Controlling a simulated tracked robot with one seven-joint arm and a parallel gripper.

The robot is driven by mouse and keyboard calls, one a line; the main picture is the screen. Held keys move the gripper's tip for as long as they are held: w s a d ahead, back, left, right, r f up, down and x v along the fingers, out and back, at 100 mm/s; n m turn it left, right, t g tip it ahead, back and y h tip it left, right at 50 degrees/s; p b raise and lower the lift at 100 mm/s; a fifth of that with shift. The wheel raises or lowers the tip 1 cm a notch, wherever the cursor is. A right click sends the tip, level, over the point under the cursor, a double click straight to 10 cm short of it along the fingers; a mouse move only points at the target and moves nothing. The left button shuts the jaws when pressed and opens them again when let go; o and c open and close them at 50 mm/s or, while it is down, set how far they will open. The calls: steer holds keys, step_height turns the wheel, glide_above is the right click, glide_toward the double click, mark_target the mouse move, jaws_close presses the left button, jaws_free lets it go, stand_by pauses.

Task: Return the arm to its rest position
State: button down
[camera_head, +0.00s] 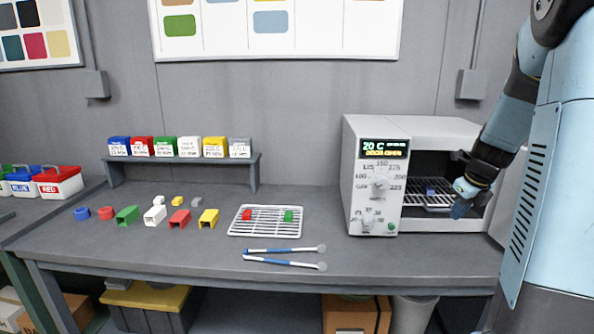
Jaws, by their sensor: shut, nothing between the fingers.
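My arm comes down from the upper right, blue-grey and dark. My gripper (460,209) hangs in front of the right part of the oven (376,186) opening, pointing down. It is shut and empty. The oven is white with a lit display reading 20 C. Its chamber is open to view, with a wire rack (432,201) inside. A small blue piece (430,191) appears to be on that rack, left of my gripper and apart from it. My gripper and forearm hide the oven's right side.
A wire tray (236,226) with a red and a green piece lies mid-bench. Two blue-handled tools (285,257) lie before it. Several coloured caps and blocks (127,215) stand to the left, below a shelf (180,160) of powder boxes. Bench surface between tray and oven is clear.

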steer(key=s+a+r+n+t, duration=0.1)
steer(key=s+a+r+n, duration=0.4)
steer(key=a+n, duration=0.3)
steer(key=s+a+r+n, duration=0.4)
steer(key=s+a+n, duration=0.25)
steer(key=n, duration=0.25)
steer(key=s+a+r+n, duration=0.2)
steer(key=s+a+n, duration=0.5)
steer(key=s+n, duration=0.5)
steer(key=n, duration=0.3)
steer(key=shift+t, duration=0.4)
